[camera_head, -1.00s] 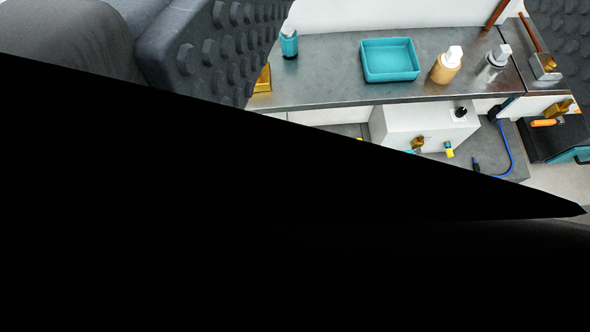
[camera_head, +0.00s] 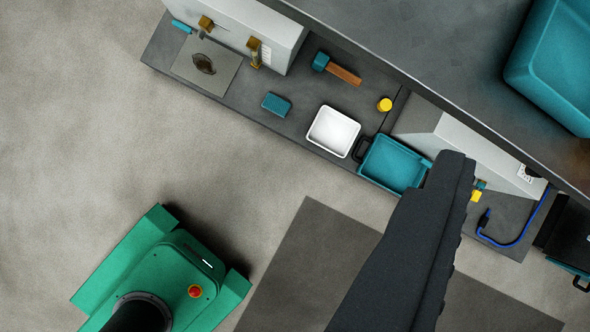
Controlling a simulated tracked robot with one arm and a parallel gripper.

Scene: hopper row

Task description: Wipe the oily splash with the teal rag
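The oily splash (camera_head: 205,64) is a dark brown blotch on a grey plate (camera_head: 188,68) at the upper left of the lower bench. A small teal ribbed pad (camera_head: 276,104), apparently the teal rag, lies flat on that bench, right of and below the splash. It is apart from the splash. A dark finger with a bumpy right side, apparently part of my gripper (camera_head: 452,165), rises from the bottom edge to right of centre. It is right of the pad and splash. Its other finger is not visible, so I cannot tell its opening. Nothing held is visible.
A teal-headed hammer (camera_head: 335,69), a white tray (camera_head: 333,132), a yellow cylinder (camera_head: 385,104) and a teal tray (camera_head: 393,164) are along the bench. A white box (camera_head: 240,22) stands beside the splash. The upper bench (camera_head: 420,35) overhangs at right. My green base is lower left.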

